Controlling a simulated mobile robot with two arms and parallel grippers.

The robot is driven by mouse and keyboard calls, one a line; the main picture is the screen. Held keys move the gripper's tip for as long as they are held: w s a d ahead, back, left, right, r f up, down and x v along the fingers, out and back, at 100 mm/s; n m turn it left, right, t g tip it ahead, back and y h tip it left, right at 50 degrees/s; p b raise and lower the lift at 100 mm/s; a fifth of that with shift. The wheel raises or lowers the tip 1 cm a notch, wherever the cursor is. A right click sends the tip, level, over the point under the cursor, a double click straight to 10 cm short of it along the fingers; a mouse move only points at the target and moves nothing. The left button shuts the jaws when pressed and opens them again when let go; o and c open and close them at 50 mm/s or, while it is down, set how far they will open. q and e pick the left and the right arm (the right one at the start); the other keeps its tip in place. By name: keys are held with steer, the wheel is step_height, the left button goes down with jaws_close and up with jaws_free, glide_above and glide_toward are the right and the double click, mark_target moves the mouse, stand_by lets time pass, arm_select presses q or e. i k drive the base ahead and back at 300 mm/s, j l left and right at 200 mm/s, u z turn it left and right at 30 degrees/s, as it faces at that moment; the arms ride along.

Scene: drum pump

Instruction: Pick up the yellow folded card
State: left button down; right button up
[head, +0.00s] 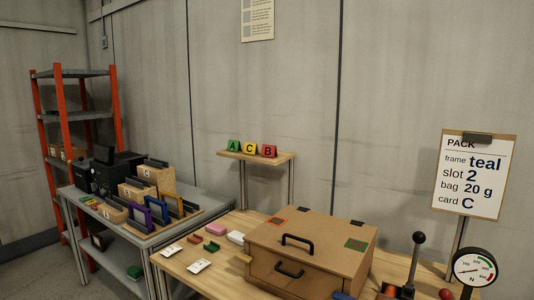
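The yellow folded card (250,149) stands upright like a small tent on a small wooden shelf (228,155) by the back wall. It bears the letter C. A green folded card (233,146) with an A stands to its left, and a red folded card (269,151) with a B stands to its right. The three stand close together in a row. Neither of my grippers is in view.
A brown box (282,252) with black handles sits on the wooden table in front. A lever (414,262), a gauge (474,267) and a sign (474,172) reading card C are at right. A grey table (201,217) with frames and wooden blocks is at left.

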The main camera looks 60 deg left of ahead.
mark_target(249, 148)
steer(key=u, duration=2.1)
steer(key=i+j, duration=0.1)
steer(key=j, duration=0.15)
steer(key=i+j+u, duration=0.1)
steer(key=i+j, duration=0.05)
steer(key=j, duration=0.1)
